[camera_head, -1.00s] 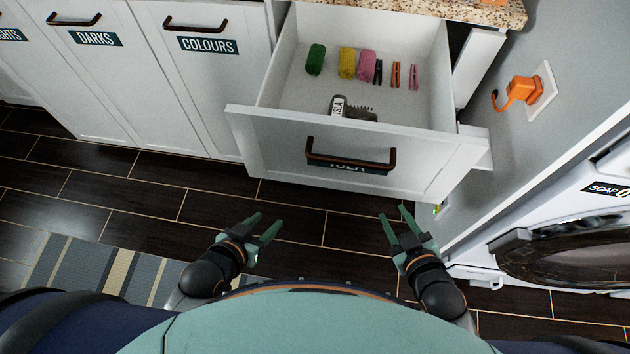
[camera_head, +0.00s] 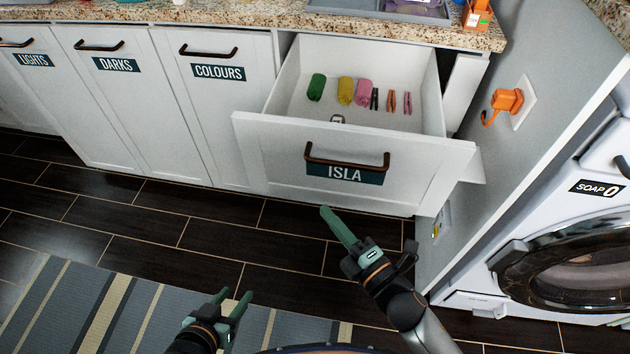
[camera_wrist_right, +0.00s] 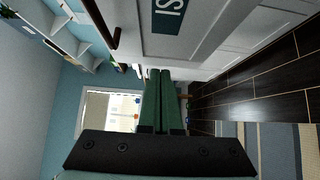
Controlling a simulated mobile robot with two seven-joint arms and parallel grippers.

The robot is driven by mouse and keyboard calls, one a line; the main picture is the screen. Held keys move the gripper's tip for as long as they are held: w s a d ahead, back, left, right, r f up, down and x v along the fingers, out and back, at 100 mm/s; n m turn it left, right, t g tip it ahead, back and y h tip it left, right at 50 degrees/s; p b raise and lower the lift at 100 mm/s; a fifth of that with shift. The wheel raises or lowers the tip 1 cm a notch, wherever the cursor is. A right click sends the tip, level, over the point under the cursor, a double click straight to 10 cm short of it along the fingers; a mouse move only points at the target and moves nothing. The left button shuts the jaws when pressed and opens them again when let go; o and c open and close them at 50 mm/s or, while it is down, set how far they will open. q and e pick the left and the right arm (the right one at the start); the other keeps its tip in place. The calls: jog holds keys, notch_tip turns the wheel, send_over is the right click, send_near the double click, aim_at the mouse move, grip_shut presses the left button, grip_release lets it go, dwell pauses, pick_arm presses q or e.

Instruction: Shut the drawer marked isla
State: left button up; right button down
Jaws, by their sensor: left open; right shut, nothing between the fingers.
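The white drawer marked ISLA (camera_head: 282,160) is pulled out below the counter in the head view, with a dark bar handle (camera_head: 346,163) above its label. Inside lie green, yellow and pink rolls (camera_head: 345,91), a few small thin items and a partly hidden tagged item behind the front. My right gripper (camera_head: 334,222) is shut and empty, just below the drawer front and apart from it. In the right wrist view its fingers (camera_wrist_right: 163,100) lie together, with part of the drawer label above. My left gripper (camera_head: 234,300) is open and empty, low over the striped rug.
Closed fronts marked LIGHTS, DARKS and COLOURS (camera_head: 219,73) stand left of the drawer. A grey side panel (camera_head: 470,215) and a washing machine (camera_head: 560,260) are close on the right. The dark floor (camera_head: 170,215) before the drawer is clear.

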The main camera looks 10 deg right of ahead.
aim_at(306, 169)
jog(key=w, duration=0.3)
jog(key=w+a, duration=0.1)
jog(key=w, duration=0.2)
jog(key=w+a, duration=0.1)
jog(key=w, duration=0.2)
jog(key=shift+w, duration=0.15)
jog(key=shift+w+d, duration=0.1)
